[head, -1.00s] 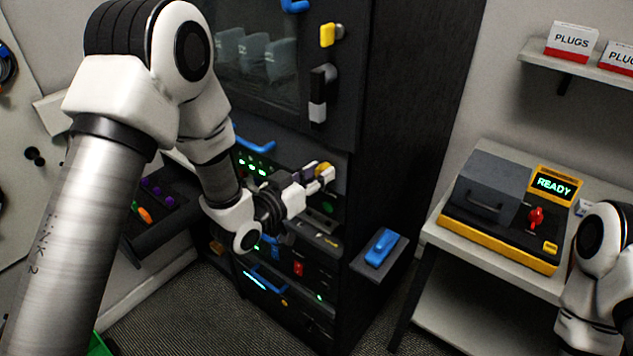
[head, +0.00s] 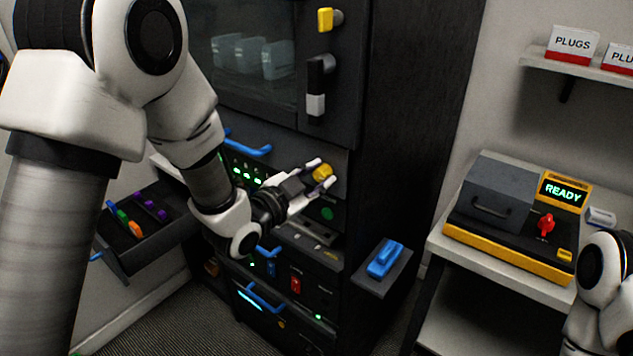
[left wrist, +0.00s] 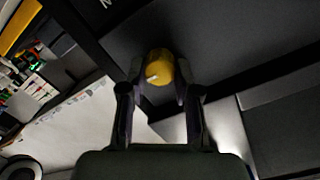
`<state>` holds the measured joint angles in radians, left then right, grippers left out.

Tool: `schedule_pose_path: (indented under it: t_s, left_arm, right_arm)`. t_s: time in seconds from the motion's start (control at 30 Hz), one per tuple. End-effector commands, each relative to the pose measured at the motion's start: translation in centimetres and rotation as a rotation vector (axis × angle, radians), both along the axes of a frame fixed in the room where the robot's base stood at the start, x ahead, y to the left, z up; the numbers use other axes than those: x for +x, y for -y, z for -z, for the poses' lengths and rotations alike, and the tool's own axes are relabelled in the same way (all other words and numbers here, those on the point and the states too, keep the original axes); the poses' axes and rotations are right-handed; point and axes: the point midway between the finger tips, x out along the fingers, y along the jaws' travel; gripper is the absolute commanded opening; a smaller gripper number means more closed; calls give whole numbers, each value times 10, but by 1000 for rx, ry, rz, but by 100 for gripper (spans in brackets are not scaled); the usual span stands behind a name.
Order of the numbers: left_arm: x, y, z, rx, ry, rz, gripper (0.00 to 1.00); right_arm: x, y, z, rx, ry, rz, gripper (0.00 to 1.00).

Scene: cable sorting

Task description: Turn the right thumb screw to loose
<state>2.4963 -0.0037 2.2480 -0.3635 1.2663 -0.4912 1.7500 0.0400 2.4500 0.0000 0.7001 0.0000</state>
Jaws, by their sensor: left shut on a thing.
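The right thumb screw (head: 322,172) is a yellow knob at the right end of a dark rack panel, right of a blue handle. My left gripper (head: 321,173) reaches it from the left, with one finger above and one below the knob. In the left wrist view the yellow knob (left wrist: 159,68), with a short white mark on its face, sits between the two fingertips (left wrist: 160,85). The gripper is shut on it. The fingers hide part of its sides. My right gripper is out of view; only part of the right arm shows at the right edge.
The rack door above has a yellow knob (head: 325,19) and a black-and-white latch (head: 317,88). A small shelf with a blue item (head: 384,258) juts out at the rack's right. A tester reading READY (head: 562,192) stands on a table. A tray (head: 150,240) of coloured pieces sits left.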

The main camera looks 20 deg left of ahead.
Motion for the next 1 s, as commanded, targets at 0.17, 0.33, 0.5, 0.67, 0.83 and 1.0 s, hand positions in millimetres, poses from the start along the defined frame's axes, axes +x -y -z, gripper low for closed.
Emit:
schedule_pose_path:
  t_s: [0.17,0.33,0.5,0.67,0.83,1.0]
  left_arm:
    - [-1,0,5,25,-4,1,0]
    - [-1,0,5,27,-4,1,0]
    - [-1,0,4,26,-4,1,0]
    - [-1,0,3,25,0,1,57]
    - [-1,0,2,24,3,1,57]
    - [-10,-4,0,21,4,-1,57]
  right_arm:
    - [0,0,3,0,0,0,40]
    - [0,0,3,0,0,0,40]
    - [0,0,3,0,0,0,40]
    - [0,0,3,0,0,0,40]
    - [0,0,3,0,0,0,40]
    - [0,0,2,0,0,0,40]
